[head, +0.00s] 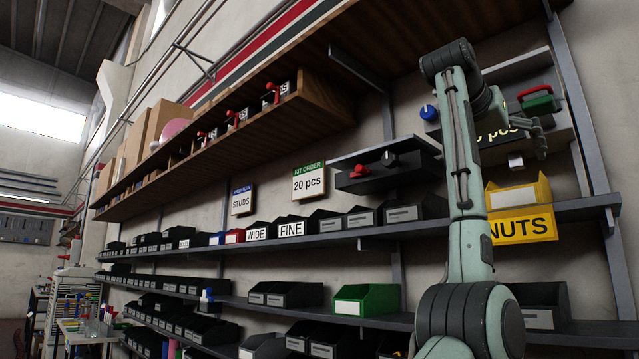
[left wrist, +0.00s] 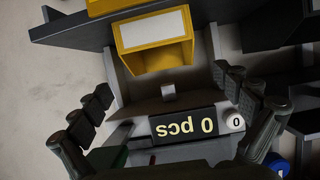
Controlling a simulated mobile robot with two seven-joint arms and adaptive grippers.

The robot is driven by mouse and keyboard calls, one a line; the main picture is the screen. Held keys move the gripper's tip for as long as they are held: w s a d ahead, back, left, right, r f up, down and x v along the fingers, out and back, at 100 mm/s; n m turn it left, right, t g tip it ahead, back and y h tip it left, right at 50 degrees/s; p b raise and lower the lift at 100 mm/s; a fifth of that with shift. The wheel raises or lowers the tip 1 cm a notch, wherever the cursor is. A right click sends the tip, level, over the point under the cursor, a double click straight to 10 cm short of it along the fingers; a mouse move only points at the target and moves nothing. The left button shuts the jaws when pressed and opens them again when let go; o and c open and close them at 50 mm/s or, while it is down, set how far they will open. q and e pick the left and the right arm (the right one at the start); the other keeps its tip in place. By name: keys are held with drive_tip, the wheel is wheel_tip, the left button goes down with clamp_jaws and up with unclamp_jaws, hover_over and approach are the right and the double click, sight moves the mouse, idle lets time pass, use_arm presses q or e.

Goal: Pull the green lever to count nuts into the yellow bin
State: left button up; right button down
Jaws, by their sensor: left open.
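The counting unit (head: 562,128) is mounted on the wall above the shelf. A green block-shaped part, apparently the green lever (head: 538,103), is on its front, under a red bar. In the left wrist view a dark green piece (left wrist: 110,158) shows at lower left, partly hidden by my finger. The unit's display (left wrist: 184,125) reads "0 pcs", upside down. The yellow bin (head: 519,196), labelled NUTS, sits on the shelf below the unit; it also shows in the left wrist view (left wrist: 150,28). My left gripper (head: 543,133) is open and empty in front of the unit, just below the lever.
A blue knob (head: 429,113) is at the unit's left. A dark box with a red knob (head: 358,172) is left of my arm. Shelves with several black bins and a green bin (head: 367,299) run along the wall. A wooden shelf (head: 415,60) overhangs above.

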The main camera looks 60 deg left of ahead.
idle(0.6)
use_arm(q)
clamp_jaws()
idle(0.6)
idle(1.1)
